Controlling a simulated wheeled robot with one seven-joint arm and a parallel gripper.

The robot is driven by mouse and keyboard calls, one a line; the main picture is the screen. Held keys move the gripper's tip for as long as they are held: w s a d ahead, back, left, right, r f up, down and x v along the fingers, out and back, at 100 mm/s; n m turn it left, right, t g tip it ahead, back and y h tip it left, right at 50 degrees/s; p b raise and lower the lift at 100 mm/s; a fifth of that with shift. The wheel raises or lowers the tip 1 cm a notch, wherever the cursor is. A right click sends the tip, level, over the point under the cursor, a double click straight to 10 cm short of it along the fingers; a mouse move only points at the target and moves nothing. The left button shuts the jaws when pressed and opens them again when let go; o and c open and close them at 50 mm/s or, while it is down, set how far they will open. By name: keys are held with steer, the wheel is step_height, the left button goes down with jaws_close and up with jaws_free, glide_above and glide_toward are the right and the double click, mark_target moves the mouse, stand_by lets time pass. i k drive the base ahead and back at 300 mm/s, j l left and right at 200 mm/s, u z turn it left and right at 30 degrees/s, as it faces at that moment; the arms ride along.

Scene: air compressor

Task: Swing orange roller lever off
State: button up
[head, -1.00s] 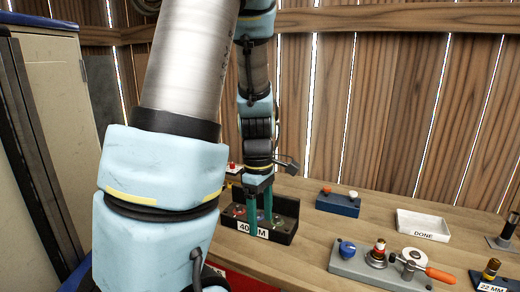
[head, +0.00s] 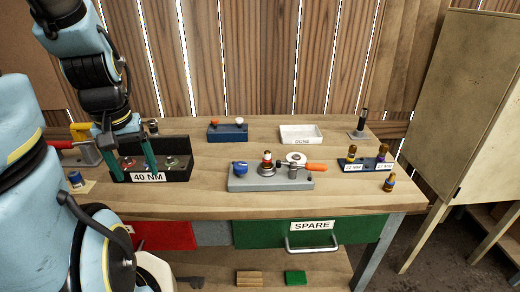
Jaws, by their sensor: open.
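The orange roller lever (head: 315,168) sticks out to the right from a grey fixture block (head: 250,183) on the workbench. Its arm runs left to a metal post near a white roller (head: 296,158). A fitting with a red and white top (head: 267,160) stands in the middle of the block, and a blue knob (head: 240,167) is at its left end. My gripper (head: 131,172) has two teal fingers, apart and pointing down, over the black tray labelled 40 MM or 40 NM (head: 184,172). It is well left of the lever, and I see nothing held between the fingers.
A blue block (head: 228,132) with orange and white knobs and a white DONE tray (head: 301,134) stand behind the fixture. A green SPARE drawer (head: 270,233) is below the front edge. Bare bench lies between tray and fixture.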

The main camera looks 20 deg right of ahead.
mark_target(310, 167)
steer(key=z, duration=0.95)
